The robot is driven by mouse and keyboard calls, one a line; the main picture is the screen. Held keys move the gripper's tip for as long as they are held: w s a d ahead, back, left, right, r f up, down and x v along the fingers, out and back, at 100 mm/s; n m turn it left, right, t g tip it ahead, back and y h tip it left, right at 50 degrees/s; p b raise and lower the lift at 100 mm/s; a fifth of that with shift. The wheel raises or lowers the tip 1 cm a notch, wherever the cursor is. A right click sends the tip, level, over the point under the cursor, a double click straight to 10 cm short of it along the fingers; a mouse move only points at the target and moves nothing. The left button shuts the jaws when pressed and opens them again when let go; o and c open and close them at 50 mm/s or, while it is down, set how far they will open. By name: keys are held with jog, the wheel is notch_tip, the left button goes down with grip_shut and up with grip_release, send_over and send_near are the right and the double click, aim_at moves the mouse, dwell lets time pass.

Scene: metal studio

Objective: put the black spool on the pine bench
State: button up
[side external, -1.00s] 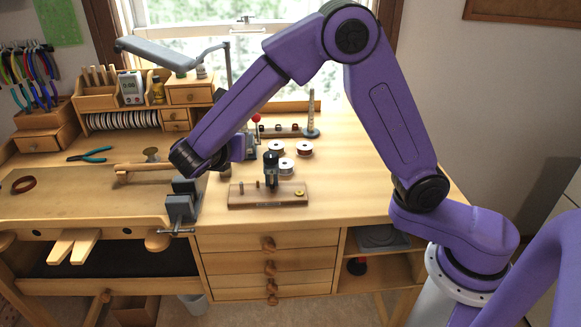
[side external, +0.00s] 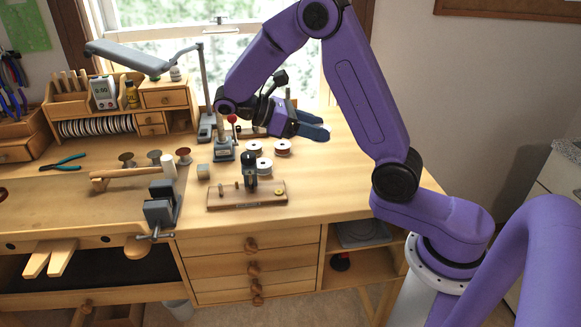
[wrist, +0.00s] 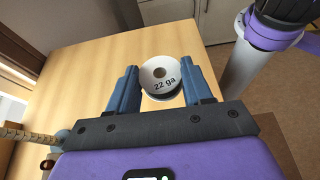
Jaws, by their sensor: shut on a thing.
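My gripper (side external: 321,127) is over the right part of the pine bench (side external: 350,180) in the side external view, its fingers pointing right. In the wrist view my gripper (wrist: 160,76) is shut on a spool with a white "22 ga" label and a dark edge, which I take as the black spool (wrist: 147,80). Its label faces the camera. The spool is hard to make out between the fingers in the side external view. The bare bench top (wrist: 90,80) shows beyond it in the wrist view. I cannot tell exactly how high the spool is above the wood.
White-topped spools (side external: 263,165) stand at the bench middle behind a wooden peg board (side external: 245,194). A red-knobbed stand (side external: 223,150) and a vise (side external: 160,207) are to the left. Several more spools (side external: 154,156) stand farther left. The bench's right side is clear.

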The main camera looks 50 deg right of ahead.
jog(key=s+r+m+t+y, duration=0.1)
jog(key=s+m+y, duration=0.4)
jog(key=m+y, duration=0.5)
jog(key=s+m+t+y, duration=0.1)
jog(key=s+m+y, duration=0.3)
jog(key=m+y, duration=0.6)
jog(key=w+d+r+m+t+y, duration=0.1)
jog(key=w+r+m+t+y, duration=0.2)
jog(key=m+t, duration=0.85)
jog(key=n, duration=0.1)
send_over(295, 165)
jog(key=s, duration=0.1)
jog(key=shift+t+h, duration=0.25)
jog(key=shift+h, duration=0.05)
notch_tip(295, 165, down, 13)
jog(key=shift+r, duration=0.15)
jog(key=shift+w+f, duration=0.5)
jog(key=shift+f, duration=0.1)
jog(key=shift+d+f, duration=0.1)
jog(key=shift+f, duration=1.45)
jog(key=shift+f, duration=0.1)
